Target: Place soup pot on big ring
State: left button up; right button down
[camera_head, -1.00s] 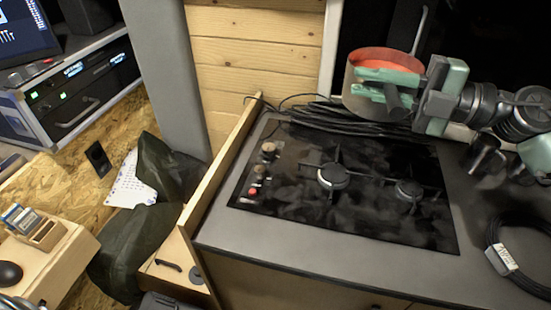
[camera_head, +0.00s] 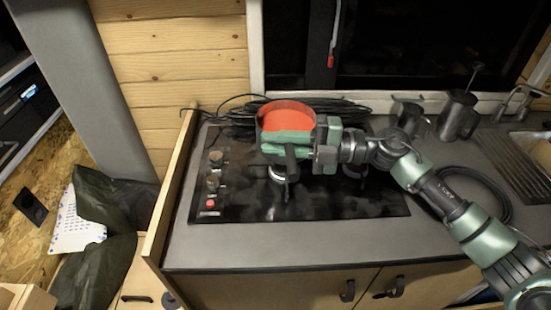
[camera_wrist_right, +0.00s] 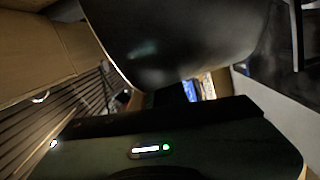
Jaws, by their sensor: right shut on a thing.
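The soup pot (camera_head: 287,112), round with orange-red soup inside, is held over the back middle of the black hob (camera_head: 235,205). My right gripper (camera_head: 288,148) is shut on the pot at its near side, with a dark handle showing between the green fingers. The big ring (camera_head: 282,174), the left burner, shows partly just below the pot and gripper. Whether the pot touches it is hard to tell. The smaller right burner (camera_head: 353,168) is partly behind my arm. In the right wrist view a large dark rounded surface, likely the pot (camera_wrist_right: 170,45), fills the top.
A coil of black cable (camera_head: 345,106) lies behind the hob. Knobs (camera_head: 212,182) line the hob's left side, beside a wooden side panel (camera_head: 172,185). Metal jugs (camera_head: 458,115) and another cable coil (camera_head: 490,180) are on the right. The front counter strip is clear.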

notch_tip(320, 180, down, 5)
jog(key=shift+f, duration=0.1)
dwell(0.3)
jog(key=shift+f, duration=0.1)
jog(key=c, duration=1.4)
grip_release()
jog(key=shift+f, duration=0.15)
jog(key=shift+o, duration=0.2)
